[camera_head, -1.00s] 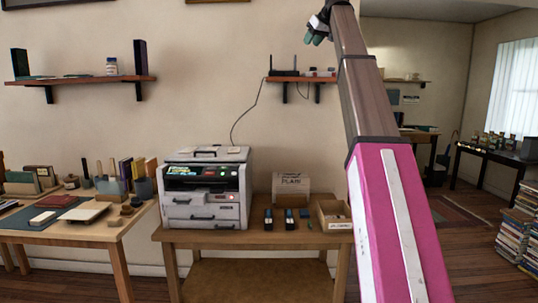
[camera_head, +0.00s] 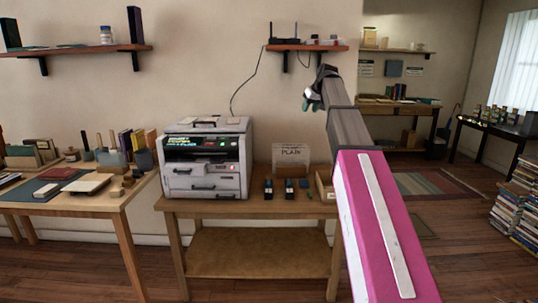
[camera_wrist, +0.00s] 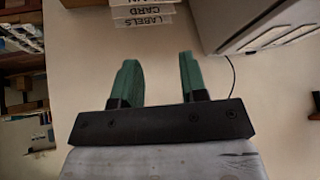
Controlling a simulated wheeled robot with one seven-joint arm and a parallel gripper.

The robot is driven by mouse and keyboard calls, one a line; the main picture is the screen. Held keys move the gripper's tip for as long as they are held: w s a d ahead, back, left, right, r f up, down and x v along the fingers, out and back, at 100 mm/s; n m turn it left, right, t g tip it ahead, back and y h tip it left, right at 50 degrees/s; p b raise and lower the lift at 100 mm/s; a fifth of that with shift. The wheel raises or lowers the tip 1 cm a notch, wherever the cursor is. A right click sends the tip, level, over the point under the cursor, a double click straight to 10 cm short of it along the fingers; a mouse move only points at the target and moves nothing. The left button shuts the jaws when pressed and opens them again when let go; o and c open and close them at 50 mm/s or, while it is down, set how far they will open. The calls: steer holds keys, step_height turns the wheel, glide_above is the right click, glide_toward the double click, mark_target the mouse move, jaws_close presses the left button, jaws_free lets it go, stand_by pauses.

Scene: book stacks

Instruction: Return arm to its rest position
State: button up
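My arm with its pink link rises from the lower right of the head view. My gripper (camera_head: 309,101) is at its top end, in front of the wall and just below the right wall shelf. In the wrist view my gripper (camera_wrist: 158,72) shows two green fingers held apart, with only bare wall seen between them. It is open and empty, and touches nothing that I can see.
A printer (camera_head: 207,158) stands on a wooden table (camera_head: 243,209) left of my arm, with a box (camera_head: 290,157) beside it. A desk with books (camera_head: 100,205) is at left. A wall shelf (camera_head: 303,47) is above my gripper. Book piles (camera_head: 517,205) stand at far right.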

steer(key=s+f+m+g, duration=0.1)
steer(key=s+f, duration=0.3)
steer(key=f, duration=0.7)
steer(key=s+f+g+h, duration=0.1)
steer(key=s+f, duration=0.4)
steer(key=f, duration=0.5)
steer(key=s+f+m, duration=0.1)
steer(key=s+f, duration=0.3)
steer(key=f, duration=0.7)
steer(key=s+f+m+g+h, duration=0.1)
steer(key=s+f+g+h, duration=0.1)
steer(key=s+f, duration=1.9)
steer(key=s+g, duration=0.1)
steer(key=s, duration=0.2)
steer(key=shift+d+f, duration=0.25)
steer(key=shift+d, duration=0.15)
